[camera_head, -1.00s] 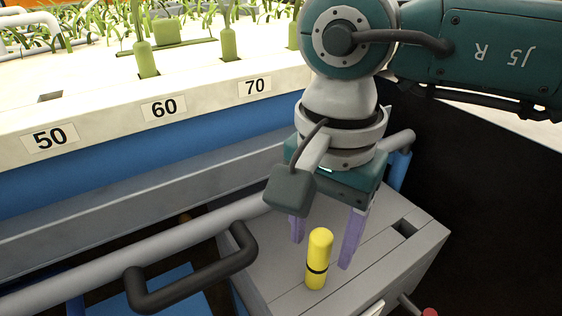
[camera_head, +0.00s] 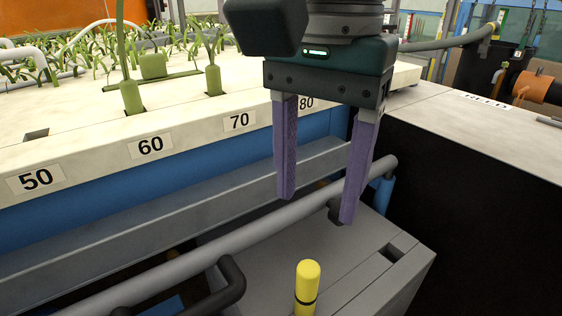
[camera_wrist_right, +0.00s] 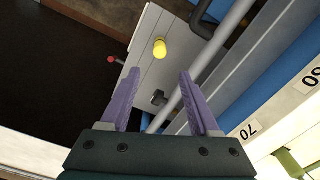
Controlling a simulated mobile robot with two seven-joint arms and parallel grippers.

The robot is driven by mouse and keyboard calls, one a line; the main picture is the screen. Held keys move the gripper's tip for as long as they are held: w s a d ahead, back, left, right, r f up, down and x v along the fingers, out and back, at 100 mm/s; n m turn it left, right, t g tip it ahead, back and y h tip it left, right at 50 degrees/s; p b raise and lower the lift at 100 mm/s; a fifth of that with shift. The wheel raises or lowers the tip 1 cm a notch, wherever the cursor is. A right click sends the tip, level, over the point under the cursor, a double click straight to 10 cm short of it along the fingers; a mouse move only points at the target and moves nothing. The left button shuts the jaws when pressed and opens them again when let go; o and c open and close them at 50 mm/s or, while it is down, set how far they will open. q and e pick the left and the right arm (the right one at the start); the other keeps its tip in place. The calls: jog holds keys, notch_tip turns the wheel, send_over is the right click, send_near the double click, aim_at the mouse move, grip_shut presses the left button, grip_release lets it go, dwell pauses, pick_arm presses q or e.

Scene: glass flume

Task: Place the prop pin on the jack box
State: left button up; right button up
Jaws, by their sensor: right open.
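The prop pin (camera_head: 306,287), a yellow cylinder with a dark band, stands upright on the grey jack box (camera_head: 345,285). The bottom of the pin is cut off by the lower picture edge in the head view. In the right wrist view the pin (camera_wrist_right: 160,48) shows on the box's top (camera_wrist_right: 150,75). My right gripper (camera_head: 316,208) is open and empty, with purple fingers pointing down. It hangs above and behind the pin, apart from it. In the right wrist view its fingers (camera_wrist_right: 158,88) are spread with nothing between them. My left gripper is not in view.
A grey rail (camera_head: 215,248) runs diagonally beside the box, with a black handle (camera_head: 228,285) on it. Behind is the pale flume edge with number labels (camera_head: 150,146) and green plants. A dark panel (camera_head: 470,200) stands at the right. The box top has a rectangular slot (camera_head: 392,253).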

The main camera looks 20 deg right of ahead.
jog(key=s+a+r+m+g+y, duration=0.1)
jog(key=s+a+r+y, duration=0.1)
jog(key=s+a+y, duration=0.45)
jog(key=s+a+r+m+g+y, duration=0.1)
jog(key=a+r+g+y, duration=0.15)
jog(key=a, duration=0.75)
jog(key=s+a+r+m+y, duration=0.2)
jog(key=a+r+m+y, duration=0.1)
jog(key=a+r+y, duration=0.25)
jog(key=w+d+r+m+t+y, duration=0.3)
jog(key=w+r+m+t+y, duration=0.2)
jog(key=r+m+t+y, duration=0.55)
jog(key=w+d+m+t+h, duration=0.4)
jog(key=d+m+t+h, duration=0.25)
jog(key=m, duration=0.55)
jog(key=w+d+m+t+h, duration=0.5)
jog(key=m+t+h, duration=0.25)
jog(key=m, duration=0.45)
jog(key=d+f+m+g+h, duration=0.5)
jog(key=d+f+m+h, duration=0.55)
jog(key=f+m, duration=0.35)
jog(key=s+d+f+m+g, duration=0.2)
jog(key=s+f+g, duration=0.4)
jog(key=s+f, duration=0.3)
jog(key=s+d+f+m+g, duration=0.3)
jog(key=s+f+m+g, duration=0.2)
jog(key=s+f, duration=0.4)
jog(key=s+g, duration=0.1)
jog(key=s, duration=0.2)
